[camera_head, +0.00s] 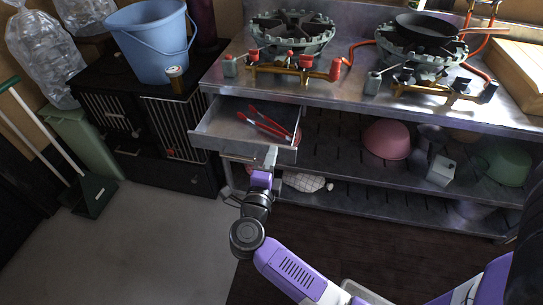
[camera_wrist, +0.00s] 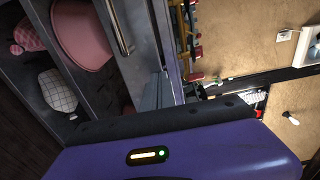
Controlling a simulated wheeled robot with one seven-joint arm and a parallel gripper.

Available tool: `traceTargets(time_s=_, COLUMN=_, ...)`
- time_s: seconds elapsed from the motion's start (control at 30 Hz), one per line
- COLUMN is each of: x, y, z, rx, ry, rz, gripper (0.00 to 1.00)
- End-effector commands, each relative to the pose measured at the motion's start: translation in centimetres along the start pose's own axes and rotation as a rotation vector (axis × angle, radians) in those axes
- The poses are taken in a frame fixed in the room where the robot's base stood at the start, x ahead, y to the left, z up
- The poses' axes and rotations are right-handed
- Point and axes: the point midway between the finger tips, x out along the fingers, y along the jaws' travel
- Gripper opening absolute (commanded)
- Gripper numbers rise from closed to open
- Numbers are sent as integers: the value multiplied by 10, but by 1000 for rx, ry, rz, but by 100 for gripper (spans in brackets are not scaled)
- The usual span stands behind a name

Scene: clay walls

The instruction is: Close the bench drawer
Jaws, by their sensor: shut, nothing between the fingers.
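The bench drawer (camera_head: 226,140) is pulled out from under the left part of the steel bench (camera_head: 312,90). Red-handled tongs (camera_head: 268,122) lie inside it. My gripper (camera_head: 271,154) is shut and empty, at the front right part of the drawer. Whether it touches the drawer front I cannot tell. In the wrist view, a metal panel with a bar handle (camera_wrist: 121,28) shows at the top, turned sideways; my purple wrist housing fills the bottom and the fingertips cannot be made out.
Two gas burners (camera_head: 290,35) stand on the bench. A pink bowl (camera_head: 386,139) and a green bowl (camera_head: 508,163) sit on the shelf below. A black cage-like cabinet (camera_head: 150,125) with a blue bucket (camera_head: 153,42) stands left. Grey floor (camera_head: 170,230) is clear at front left.

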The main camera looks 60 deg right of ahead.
Motion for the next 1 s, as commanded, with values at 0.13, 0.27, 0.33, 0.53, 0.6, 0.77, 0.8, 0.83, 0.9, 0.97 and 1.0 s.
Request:
traceTargets(time_s=0.13, x=9, y=-2, z=0, rx=0, ry=2, rz=0, gripper=0)
traceTargets(time_s=0.27, x=28, y=-3, z=0, rx=0, ry=4, rz=-1, gripper=0)
traceTargets(time_s=0.33, x=42, y=-3, z=-1, rx=0, ry=4, rz=0, gripper=0)
traceTargets(time_s=0.53, x=89, y=-3, z=-1, rx=1, ry=5, rz=0, gripper=0)
traceTargets(time_s=0.6, x=105, y=-3, z=-1, rx=1, ry=5, rz=0, gripper=0)
traceTargets(time_s=0.77, x=138, y=-1, z=0, rx=2, ry=3, rz=1, gripper=0)
traceTargets(time_s=0.8, x=145, y=-1, z=0, rx=2, ry=4, rz=0, gripper=0)
traceTargets(time_s=0.83, x=150, y=-1, z=0, rx=2, ry=3, rz=0, gripper=0)
traceTargets(time_s=0.9, x=159, y=-1, z=-1, rx=1, ry=3, rz=0, gripper=0)
traceTargets(time_s=0.97, x=166, y=0, z=0, rx=0, ry=2, rz=0, gripper=0)
traceTargets(time_s=1.0, x=170, y=0, z=0, rx=1, ry=2, rz=0, gripper=0)
